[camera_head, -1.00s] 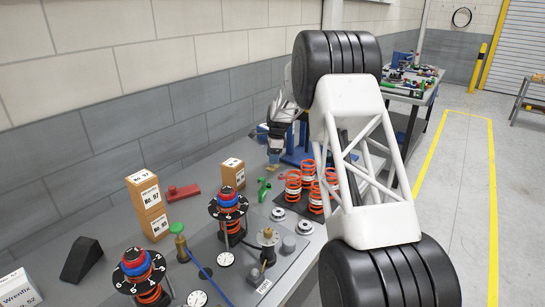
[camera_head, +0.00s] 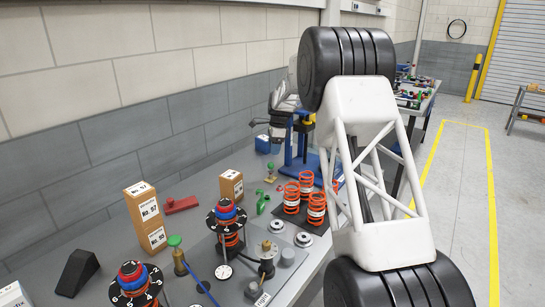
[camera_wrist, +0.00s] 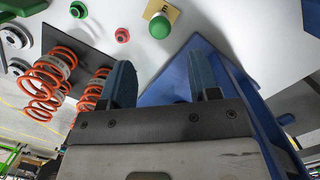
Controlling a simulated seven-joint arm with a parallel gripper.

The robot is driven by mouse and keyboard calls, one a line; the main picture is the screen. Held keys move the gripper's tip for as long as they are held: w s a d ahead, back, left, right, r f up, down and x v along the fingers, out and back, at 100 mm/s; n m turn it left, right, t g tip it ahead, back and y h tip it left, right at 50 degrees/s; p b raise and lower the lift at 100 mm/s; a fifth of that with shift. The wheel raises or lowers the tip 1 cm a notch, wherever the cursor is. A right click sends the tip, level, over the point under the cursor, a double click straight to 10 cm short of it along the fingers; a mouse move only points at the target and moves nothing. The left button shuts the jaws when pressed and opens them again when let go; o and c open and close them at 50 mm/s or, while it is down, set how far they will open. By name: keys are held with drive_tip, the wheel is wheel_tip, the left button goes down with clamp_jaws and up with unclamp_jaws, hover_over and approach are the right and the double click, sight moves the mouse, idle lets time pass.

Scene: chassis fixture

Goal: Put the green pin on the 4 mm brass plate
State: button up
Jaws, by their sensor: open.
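The green pin (camera_head: 271,168) stands upright at the back of the bench, its green head up. It also shows from above in the wrist view (camera_wrist: 159,27). A small brass plate (camera_wrist: 172,13) shows under and behind it, and the pin appears to stand on it; the exact contact is hidden by the head. Any size marking is too small to read. My gripper (camera_head: 277,136) is above the pin, apart from it. In the wrist view, its two blue fingers (camera_wrist: 162,80) are spread with nothing between them.
A blue press-like stand (camera_head: 300,160) is close beside my gripper. Orange springs (camera_head: 303,190) on a dark mat, green parts (camera_head: 262,204) and a small red part (camera_head: 280,188) are nearby. Cartons (camera_head: 146,215) and spring assemblies (camera_head: 228,222) stand farther left.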

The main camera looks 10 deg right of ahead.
drive_tip(key=shift+d+r, duration=0.2)
drive_tip(key=shift+r, duration=1)
drive_tip(key=shift+s+r, duration=0.1)
drive_tip(key=s+r+n, duration=0.3)
drive_tip(key=s+r, duration=0.2)
drive_tip(key=s, duration=0.6)
drive_tip(key=s+r+n+t+h, duration=0.1)
drive_tip(key=s+r+n, duration=0.3)
drive_tip(key=s, duration=0.7)
drive_tip(key=s+r+n, duration=0.1)
drive_tip(key=s+r, duration=0.5)
drive_tip(key=s, duration=0.5)
drive_tip(key=s+f+n, duration=0.2)
drive_tip(key=s+n, duration=0.1)
drive_tip(key=s, duration=0.9)
drive_tip(key=s+f+n+t, duration=0.1)
drive_tip(key=s+f+n, duration=0.2)
drive_tip(key=s, duration=1)
drive_tip(key=s+f+n+h, duration=0.1)
drive_tip(key=s+f+n, duration=0.2)
drive_tip(key=s, duration=0.9)
drive_tip(key=shift+s+d+n+t, duration=0.3)
drive_tip(key=shift+s+d+n, duration=0.05)
drive_tip(key=shift+s+n, duration=0.05)
